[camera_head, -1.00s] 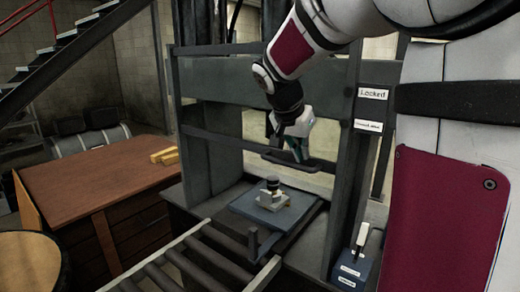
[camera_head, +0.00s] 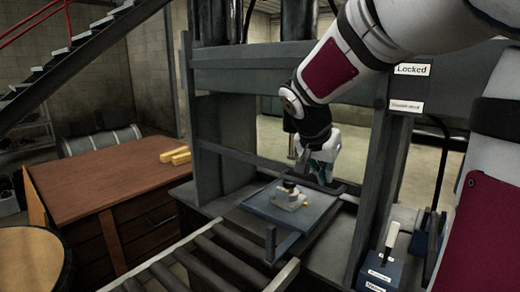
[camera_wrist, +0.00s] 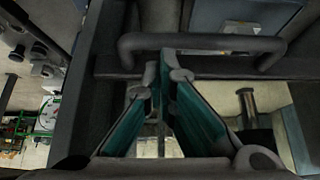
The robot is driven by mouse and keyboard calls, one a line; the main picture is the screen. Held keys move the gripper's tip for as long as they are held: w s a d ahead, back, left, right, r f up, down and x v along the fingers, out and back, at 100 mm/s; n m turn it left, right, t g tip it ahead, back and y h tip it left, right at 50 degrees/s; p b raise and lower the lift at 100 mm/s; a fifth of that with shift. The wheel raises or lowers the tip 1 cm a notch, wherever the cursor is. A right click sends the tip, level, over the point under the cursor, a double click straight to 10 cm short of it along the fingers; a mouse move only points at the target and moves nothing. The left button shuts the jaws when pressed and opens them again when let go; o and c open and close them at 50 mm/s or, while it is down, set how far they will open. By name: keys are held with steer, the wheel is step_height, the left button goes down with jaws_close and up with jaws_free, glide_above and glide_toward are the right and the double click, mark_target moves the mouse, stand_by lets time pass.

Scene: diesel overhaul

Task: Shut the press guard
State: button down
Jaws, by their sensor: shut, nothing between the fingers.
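The press guard (camera_head: 240,155) is a dark horizontal bar across the front of the press opening, above the work plate. Its bracket-shaped handle (camera_wrist: 200,41) crosses the upper part of the wrist view. My gripper (camera_head: 323,182) is at the right part of the guard, by the handle. In the wrist view my gripper's teal-padded fingers (camera_wrist: 166,58) are shut with the tips together and overlap the handle. They hold nothing; whether they touch the handle is unclear. Part of the guard is hidden behind my gripper.
A blue-grey plate (camera_head: 262,212) carries a small metal part (camera_head: 289,196) under the guard. A roller conveyor (camera_head: 205,262) leads up to the press. A control box (camera_head: 382,270) with a lever stands right. A brown bench (camera_head: 105,178) with yellow blocks is at left.

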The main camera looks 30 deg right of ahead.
step_height(320, 180, down, 22)
steer(key=b, duration=1.9)
steer(key=shift+a, duration=0.2)
